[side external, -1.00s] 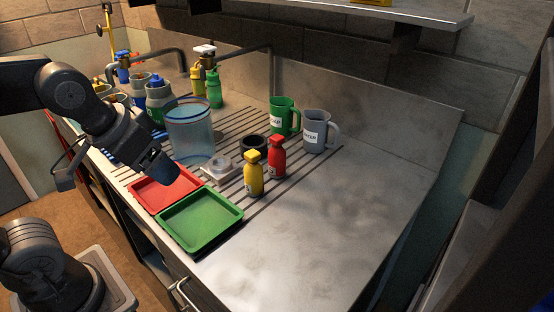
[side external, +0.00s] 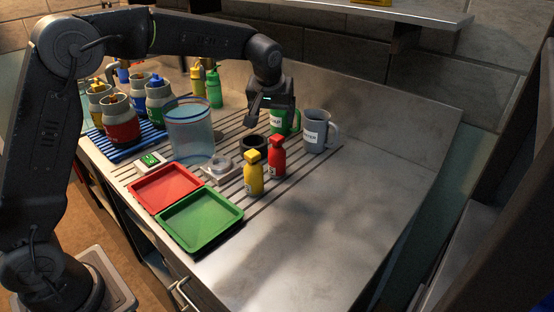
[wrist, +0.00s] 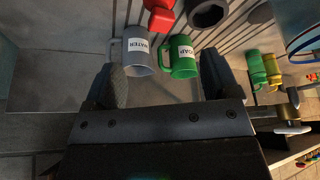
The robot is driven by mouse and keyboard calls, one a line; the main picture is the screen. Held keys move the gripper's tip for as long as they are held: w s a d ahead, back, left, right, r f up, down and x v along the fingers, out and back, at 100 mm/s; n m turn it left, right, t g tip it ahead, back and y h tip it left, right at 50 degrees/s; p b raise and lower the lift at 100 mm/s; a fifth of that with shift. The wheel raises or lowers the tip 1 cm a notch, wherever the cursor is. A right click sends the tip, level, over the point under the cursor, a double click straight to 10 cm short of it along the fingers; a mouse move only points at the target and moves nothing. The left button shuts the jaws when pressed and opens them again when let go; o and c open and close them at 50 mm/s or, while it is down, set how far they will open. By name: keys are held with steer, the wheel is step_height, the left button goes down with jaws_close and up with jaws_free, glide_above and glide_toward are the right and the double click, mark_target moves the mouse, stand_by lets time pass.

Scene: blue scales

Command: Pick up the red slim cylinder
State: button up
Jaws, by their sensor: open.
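The thing that best fits the red slim cylinder is a slim red bottle (side external: 277,160) with a red cap, upright on the grooved metal counter. It stands just right of and behind a yellow bottle (side external: 253,176). It also shows in part at the top edge of the wrist view (wrist: 161,20). My gripper (side external: 266,119) is open and empty, above the counter behind the red bottle, in front of the green mug. In the wrist view, the gap between my fingers (wrist: 162,78) faces the grey and green mugs; the red bottle is beyond them.
A green mug (side external: 291,119) and a grey mug (side external: 318,133) stand close to my gripper. A dark ring-shaped cup (side external: 254,143) is left of the red bottle. Red (side external: 143,196) and green (side external: 183,242) trays lie front left. The counter's right side is clear.

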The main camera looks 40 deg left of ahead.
mark_target(277, 139)
steer(key=x, duration=0.8)
steer(key=shift+f, duration=0.25)
steer(key=shift+s+x, duration=0.1)
steer(key=shift+x, duration=1.2)
steer(key=shift+s+x, duration=0.15)
steer(key=shift+x, duration=1.15)
steer(key=shift+d+f, duration=0.1)
steer(key=shift+c, duration=0.5)
steer(key=c, duration=1)
steer(key=shift+c, duration=0.6)
